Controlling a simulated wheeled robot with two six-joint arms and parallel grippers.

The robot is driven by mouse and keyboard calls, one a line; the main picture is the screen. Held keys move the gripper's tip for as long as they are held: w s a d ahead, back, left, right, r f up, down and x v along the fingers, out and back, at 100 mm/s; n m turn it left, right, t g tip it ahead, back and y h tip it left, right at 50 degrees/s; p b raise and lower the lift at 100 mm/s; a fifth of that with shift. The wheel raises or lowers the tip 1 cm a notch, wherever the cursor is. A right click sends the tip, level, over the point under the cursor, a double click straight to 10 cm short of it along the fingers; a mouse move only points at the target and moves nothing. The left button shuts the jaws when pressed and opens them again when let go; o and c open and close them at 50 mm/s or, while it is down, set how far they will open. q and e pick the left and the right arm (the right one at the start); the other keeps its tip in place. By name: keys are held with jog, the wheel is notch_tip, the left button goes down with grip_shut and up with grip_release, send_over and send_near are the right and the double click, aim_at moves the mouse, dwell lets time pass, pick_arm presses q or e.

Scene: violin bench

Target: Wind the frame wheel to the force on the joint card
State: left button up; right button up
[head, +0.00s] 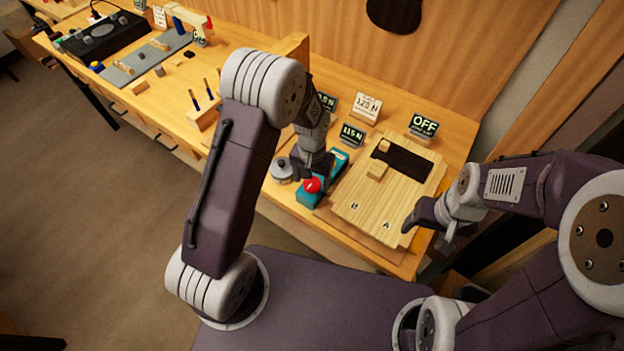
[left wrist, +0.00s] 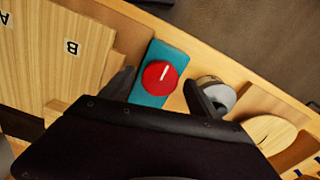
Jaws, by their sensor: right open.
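The frame wheel is a red knob (head: 312,185) with a pale pointer line, on a teal frame (head: 338,163). In the left wrist view the red wheel (left wrist: 160,77) lies between the two dark fingers of my left gripper (left wrist: 162,92), which stand apart with gaps either side. In the head view my left gripper (head: 312,172) is just over the wheel and partly hides the frame. A white card (head: 368,107) reads about 120 N. A dark display (head: 352,135) before it reads about 115 N.
A wooden board (head: 350,208) marked A and B lies right of the frame. A display (head: 424,124) behind it reads OFF. A grey round knob (head: 281,169) stands left of the wheel. Another dark display (head: 327,101) is partly hidden by my left arm.

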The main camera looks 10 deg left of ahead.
aim_at(312, 183)
pick_arm(q)
notch_tip(312, 183, up, 9)
jog(key=shift+b, duration=0.35)
dwell(1.4)
jog(key=s+a+n, duration=0.1)
jog(key=s+a, duration=0.1)
jog(key=s, duration=0.4)
jog(key=s+a+t, duration=0.1)
jog(key=s+a, duration=0.2)
jog(key=s, duration=0.4)
jog(key=shift+a+r+n, duration=0.35)
jog(key=shift+r+n, duration=0.05)
jog(key=shift+s, duration=0.1)
